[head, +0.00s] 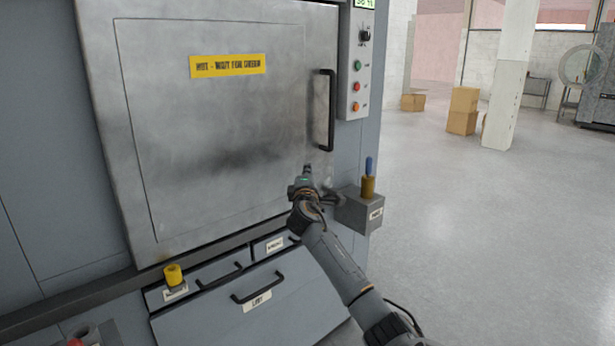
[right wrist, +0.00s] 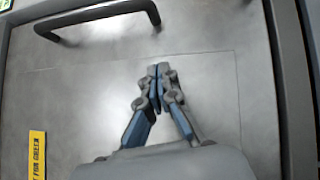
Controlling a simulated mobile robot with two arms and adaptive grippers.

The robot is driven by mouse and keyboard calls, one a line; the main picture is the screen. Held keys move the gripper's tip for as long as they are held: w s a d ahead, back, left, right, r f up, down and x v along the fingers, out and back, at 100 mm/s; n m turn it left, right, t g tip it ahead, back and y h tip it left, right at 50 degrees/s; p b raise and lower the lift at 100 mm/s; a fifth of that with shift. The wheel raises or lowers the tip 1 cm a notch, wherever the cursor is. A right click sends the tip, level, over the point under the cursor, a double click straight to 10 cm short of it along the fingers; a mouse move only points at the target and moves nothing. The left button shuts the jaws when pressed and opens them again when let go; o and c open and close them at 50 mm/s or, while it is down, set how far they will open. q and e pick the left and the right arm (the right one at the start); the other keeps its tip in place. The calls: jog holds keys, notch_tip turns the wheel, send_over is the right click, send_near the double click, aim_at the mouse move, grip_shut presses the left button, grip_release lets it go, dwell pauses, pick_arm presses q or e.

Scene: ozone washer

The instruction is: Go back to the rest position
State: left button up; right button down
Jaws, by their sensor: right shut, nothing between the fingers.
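My right gripper (head: 307,170) is in front of the lower right part of the washer's closed metal door (head: 200,130), below the black vertical door handle (head: 327,110). In the right wrist view the gripper (right wrist: 158,68) has its fingertips together with nothing between them. The door handle (right wrist: 95,15) shows there at the top left, apart from the fingers. Whether the fingertips touch the door cannot be told. My left gripper is in neither view.
A control panel (head: 358,65) with buttons is right of the door. A grey box (head: 358,212) with a blue-topped lever (head: 369,177) juts out close to my right wrist. Drawers with handles (head: 258,288) and a yellow knob (head: 173,275) are below. Open floor (head: 480,240) lies to the right.

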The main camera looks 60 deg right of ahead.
jog(key=shift+v, duration=0.9)
jog(key=shift+f, duration=0.1)
jog(key=a+f+y, duration=0.3)
jog(key=a+f, duration=0.1)
jog(key=f, duration=0.9)
jog(key=a+f+g+y, duration=0.15)
jog(key=a+f, duration=0.25)
jog(key=f, duration=0.9)
jog(key=a+f+y, duration=0.3)
jog(key=f+y, duration=0.1)
jog(key=f, duration=0.9)
jog(key=s+a+f+g+y, duration=0.1)
jog(key=s+a+f, duration=0.2)
jog(key=a+f, duration=0.3)
jog(key=s+a+f+m+y, duration=0.1)
jog(key=s+a+f, duration=0.25)
jog(key=f, duration=0.35)
jog(key=s+a+f+g+y, duration=0.1)
jog(key=s+a+f+y, duration=0.1)
jog(key=s+a+f, duration=0.35)
jog(key=s+a+f+m+g+y, duration=0.2)
jog(key=s+a+f, duration=0.7)
jog(key=s+a, duration=0.4)
jog(key=s+a+f+m+g+y, duration=0.2)
jog(key=s+a+f+y, duration=0.1)
jog(key=s+a+f, duration=0.6)
jog(key=s+a, duration=0.4)
jog(key=s, duration=0.3)
jog(key=shift+a+f+g, duration=0.2)
jog(key=shift+g, duration=0.15)
